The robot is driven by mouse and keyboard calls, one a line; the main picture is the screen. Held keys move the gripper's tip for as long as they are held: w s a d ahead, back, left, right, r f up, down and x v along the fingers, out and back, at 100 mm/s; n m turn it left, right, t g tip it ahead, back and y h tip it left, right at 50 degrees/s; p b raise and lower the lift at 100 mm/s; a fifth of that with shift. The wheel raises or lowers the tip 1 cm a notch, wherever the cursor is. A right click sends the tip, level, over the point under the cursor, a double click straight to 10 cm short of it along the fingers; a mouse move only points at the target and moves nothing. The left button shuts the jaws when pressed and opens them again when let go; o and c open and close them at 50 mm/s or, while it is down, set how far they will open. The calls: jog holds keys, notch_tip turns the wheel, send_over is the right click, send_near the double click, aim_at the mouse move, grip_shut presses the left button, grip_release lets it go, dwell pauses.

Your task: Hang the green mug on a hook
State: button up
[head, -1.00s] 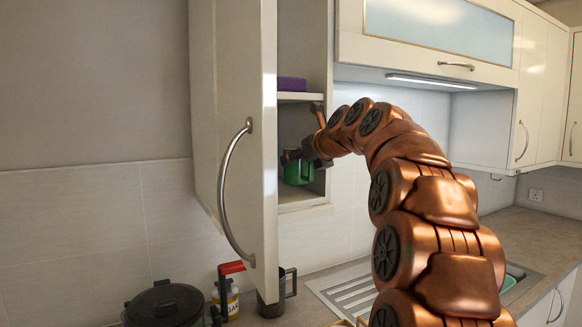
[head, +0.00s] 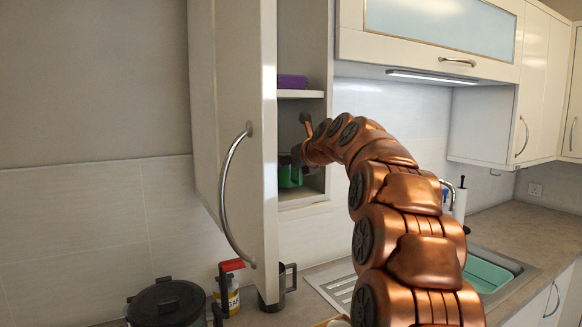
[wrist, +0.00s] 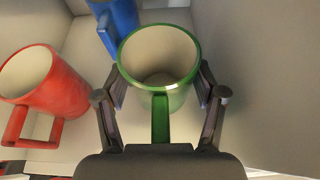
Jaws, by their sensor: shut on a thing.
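The green mug (wrist: 183,100) stands upright inside the cabinet in the wrist view, its handle facing me. It looks empty. My gripper (wrist: 160,82) is shut on it, with one finger on each side of its body. In the head view the green mug (head: 289,177) shows at the lower shelf of the open cabinet, partly hidden by the cabinet door and my gripper (head: 297,158). I see no hook clearly in either view.
A red mug (wrist: 52,82) is left of the green mug, and a blue mug (wrist: 121,22) is behind it. The open cabinet door (head: 235,120) stands close left of my arm. A purple item (head: 292,82) lies on the shelf above. A pot (head: 167,302) is on the counter.

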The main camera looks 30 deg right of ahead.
jog(key=shift+f, duration=0.35)
jog(key=o, duration=1.3)
jog(key=shift+f, duration=0.15)
jog(key=b+v, duration=0.2)
jog(key=v, duration=1)
jog(key=shift+r, duration=0.25)
